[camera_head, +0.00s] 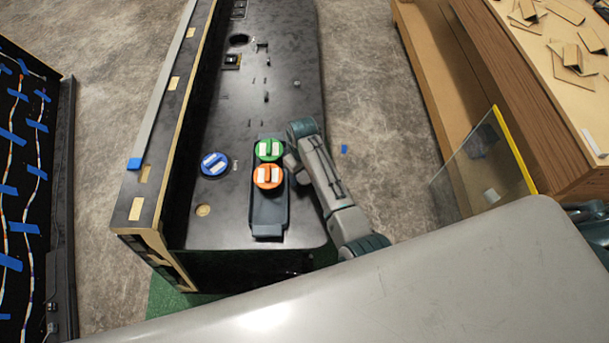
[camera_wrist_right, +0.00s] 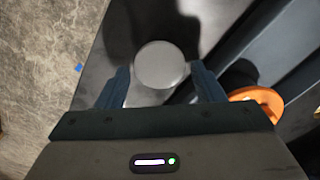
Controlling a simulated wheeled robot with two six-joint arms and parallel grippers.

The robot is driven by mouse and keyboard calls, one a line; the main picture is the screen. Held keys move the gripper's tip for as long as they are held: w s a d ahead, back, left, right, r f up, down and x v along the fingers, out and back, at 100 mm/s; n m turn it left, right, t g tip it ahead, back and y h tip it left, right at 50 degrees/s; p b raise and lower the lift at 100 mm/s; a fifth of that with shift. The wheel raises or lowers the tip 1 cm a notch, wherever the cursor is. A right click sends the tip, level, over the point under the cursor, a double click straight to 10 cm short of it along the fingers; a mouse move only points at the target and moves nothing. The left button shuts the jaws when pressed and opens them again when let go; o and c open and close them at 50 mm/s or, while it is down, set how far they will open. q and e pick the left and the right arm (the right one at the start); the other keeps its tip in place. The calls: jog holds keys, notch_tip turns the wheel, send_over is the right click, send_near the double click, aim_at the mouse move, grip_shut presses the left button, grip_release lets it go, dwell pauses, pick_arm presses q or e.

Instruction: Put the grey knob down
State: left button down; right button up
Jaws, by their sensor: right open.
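The grey knob (camera_wrist_right: 160,64) is a plain round disc in the right wrist view. It appears to rest on the black console top, just beside the dark tray. My right gripper (camera_wrist_right: 162,78) is open, with one finger on each side of the knob and gaps visible between them. In the head view my right gripper (camera_head: 291,163) is at the tray's right edge, and the arm hides the grey knob. My left gripper is not in view.
The tray (camera_head: 268,212) holds a green knob (camera_head: 269,149) and an orange knob (camera_head: 268,176). A blue knob (camera_head: 214,164) sits on the console (camera_head: 222,222) left of the tray. A glass panel with a yellow edge (camera_head: 515,150) leans by the wooden bench at right.

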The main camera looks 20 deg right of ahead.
jog(key=shift+f, duration=0.7)
jog(key=c, duration=0.9)
jog(key=shift+r, duration=0.2)
